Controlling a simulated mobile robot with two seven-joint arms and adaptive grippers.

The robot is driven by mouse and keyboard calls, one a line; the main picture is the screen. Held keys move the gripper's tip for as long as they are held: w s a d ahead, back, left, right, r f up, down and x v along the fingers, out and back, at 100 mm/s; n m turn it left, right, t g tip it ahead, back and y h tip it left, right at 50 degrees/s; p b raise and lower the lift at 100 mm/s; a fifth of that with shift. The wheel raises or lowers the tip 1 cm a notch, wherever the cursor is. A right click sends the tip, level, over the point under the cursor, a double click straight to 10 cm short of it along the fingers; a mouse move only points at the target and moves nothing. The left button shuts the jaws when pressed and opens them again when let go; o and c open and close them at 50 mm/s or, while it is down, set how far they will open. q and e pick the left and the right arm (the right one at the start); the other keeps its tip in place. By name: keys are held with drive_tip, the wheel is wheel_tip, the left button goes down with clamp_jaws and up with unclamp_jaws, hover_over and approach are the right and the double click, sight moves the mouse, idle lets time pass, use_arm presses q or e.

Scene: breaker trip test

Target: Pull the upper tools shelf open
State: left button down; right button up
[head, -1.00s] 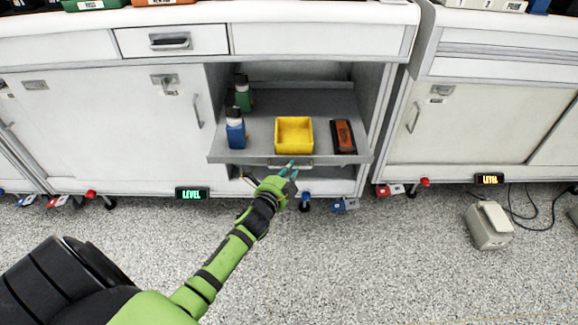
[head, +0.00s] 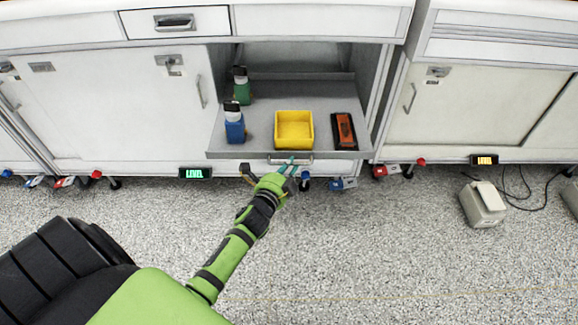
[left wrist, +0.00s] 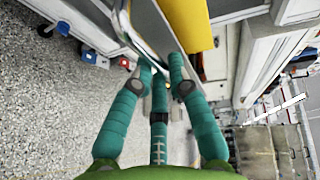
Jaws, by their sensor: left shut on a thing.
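The upper tools shelf (head: 275,118) is a grey tray pulled out of the open cabinet bay, with its front edge beyond the cabinet front. Its metal bar handle (head: 306,161) is below the front edge. My left gripper (head: 289,165) reaches it from below and is shut on the handle. In the left wrist view the curved handle (left wrist: 127,28) runs between the teal fingers (left wrist: 158,75); the fingertips partly hide it. My right gripper is not in view.
On the shelf are a yellow bin (head: 294,130), an orange-black tool (head: 344,131), a blue bottle (head: 234,127) and a green bottle (head: 241,90). A grey pedal box (head: 483,204) with a cable lies on the floor at right. The speckled floor before the shelf is clear.

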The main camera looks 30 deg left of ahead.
use_arm(q)
drive_tip(key=c, duration=1.2)
unclamp_jaws()
drive_tip(key=v, duration=1.2)
drive_tip(key=shift+a, duration=0.1)
